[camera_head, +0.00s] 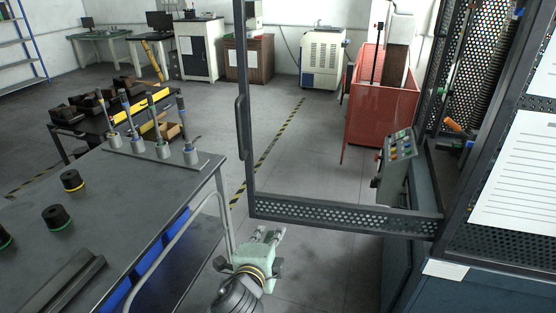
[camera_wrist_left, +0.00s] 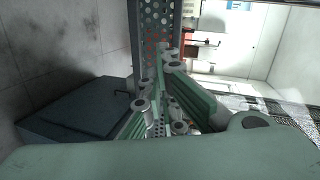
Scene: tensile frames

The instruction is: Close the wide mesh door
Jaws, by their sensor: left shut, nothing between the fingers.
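The wide mesh door (camera_head: 345,216) stands open in the head view. Its dark frame has a perforated bottom rail, a tall left post and a handle (camera_head: 240,128) on that post. Its right end meets the machine cabinet. My left gripper (camera_head: 271,233) is shut and empty, just below the rail near its left end in the picture; I cannot tell whether it touches the door. In the left wrist view the green fingers (camera_wrist_left: 160,75) point towards a perforated dark strip (camera_wrist_left: 152,28), which looks like the door's rail. My right gripper is not in view.
A grey table (camera_head: 130,190) with several small cylinders and upright tools fills the left. The blue-grey machine (camera_head: 480,285) stands at right, beside a control box (camera_head: 397,165) with buttons. A red guard (camera_head: 380,110) stands behind the door. Floor between table and machine is clear.

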